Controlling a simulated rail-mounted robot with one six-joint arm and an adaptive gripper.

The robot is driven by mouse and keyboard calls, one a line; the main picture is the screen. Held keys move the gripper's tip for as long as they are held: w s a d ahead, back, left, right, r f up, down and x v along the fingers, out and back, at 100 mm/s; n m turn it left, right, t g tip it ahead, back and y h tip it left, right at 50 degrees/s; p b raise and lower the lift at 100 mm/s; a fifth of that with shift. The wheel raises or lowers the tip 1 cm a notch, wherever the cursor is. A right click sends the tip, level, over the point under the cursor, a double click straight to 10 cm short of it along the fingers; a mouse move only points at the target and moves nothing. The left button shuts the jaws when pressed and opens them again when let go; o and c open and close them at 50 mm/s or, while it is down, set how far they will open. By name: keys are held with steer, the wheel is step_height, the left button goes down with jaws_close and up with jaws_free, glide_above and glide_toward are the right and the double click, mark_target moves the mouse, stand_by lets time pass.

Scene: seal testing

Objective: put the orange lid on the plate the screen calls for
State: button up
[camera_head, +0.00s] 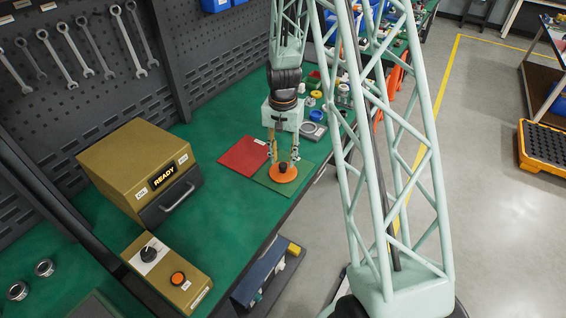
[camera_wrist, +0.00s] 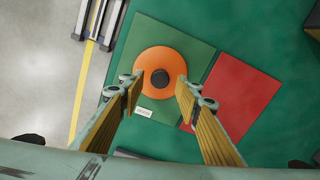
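The orange lid (camera_head: 291,178) with a black knob rests flat on the green plate (camera_head: 304,177); in the wrist view the lid (camera_wrist: 160,94) lies inside the edges of the green plate (camera_wrist: 190,49). The red plate (camera_head: 240,155) lies beside the green one and holds nothing; it also shows in the wrist view (camera_wrist: 235,95). My gripper (camera_head: 284,160) points down over the lid. In the wrist view my gripper (camera_wrist: 160,88) is open, with its fingers apart on either side of the knob and not touching it. The screen (camera_head: 164,175) reads READY.
The screen is on a mustard box (camera_head: 125,160) with a front handle. A control box (camera_head: 165,275) with a dial and orange button stands in front of it. Several small parts crowd the bench behind my gripper. The green bench is clear between mustard box and plates.

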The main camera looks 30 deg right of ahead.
step_height(320, 180, up, 8)
steer(key=shift+p, duration=0.35)
steer(key=shift+r, duration=0.1)
stand_by(0.8)
step_height(320, 180, up, 16)
steer(key=n+t, duration=0.1)
steer(key=n, duration=0.2)
glide_above(283, 165)
steer(key=s+a, duration=0.6)
steer(key=a, duration=0.1)
steer(key=s+a+r+n+t, duration=0.1)
steer(key=s+a+r, duration=0.1)
steer(key=s+r, duration=0.25)
steer(key=s+a+r+n, duration=0.1)
steer(key=s+a+r, duration=0.25)
steer(key=r, duration=0.25)
steer(key=s+a+r+n, duration=0.1)
steer(key=s+a+r, duration=0.1)
steer(key=s, duration=0.6)
steer(key=s+a+r+n+t, duration=0.1)
steer(key=s+a+r+n, duration=0.1)
steer(key=s, duration=0.6)
steer(key=s+a+r+n+t, duration=0.1)
steer(key=s+r, duration=0.3)
steer(key=s, duration=0.4)
steer(key=shift+a+r+n, duration=0.15)
steer(key=shift+a+n, duration=0.15)
steer(key=shift+a, duration=0.3)
